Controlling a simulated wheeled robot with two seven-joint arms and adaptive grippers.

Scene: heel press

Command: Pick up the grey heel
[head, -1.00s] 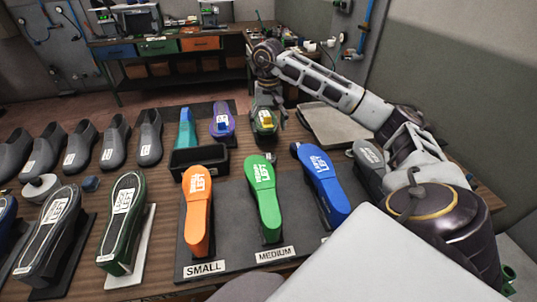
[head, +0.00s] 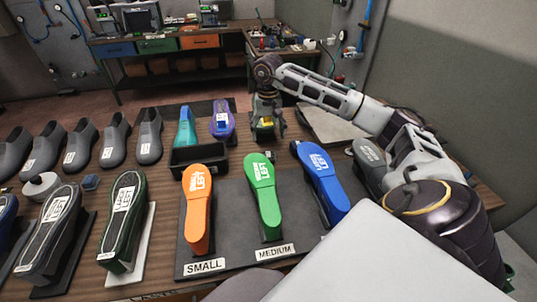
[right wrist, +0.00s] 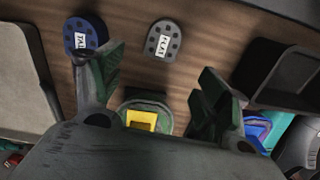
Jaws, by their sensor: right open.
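The grey heel (right wrist: 163,39) lies on the wooden table in the right wrist view, a small rounded pad with dark dots and a white label. It is beyond the fingertips, apart from them. My left gripper is not in view.
A blue heel (right wrist: 85,36) lies left of the grey one. A black bin (head: 199,158) stands left of the gripper. Orange (head: 198,205), green (head: 262,195) and blue (head: 322,180) lasts stand in front. A grey plate (head: 325,125) lies right of the gripper.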

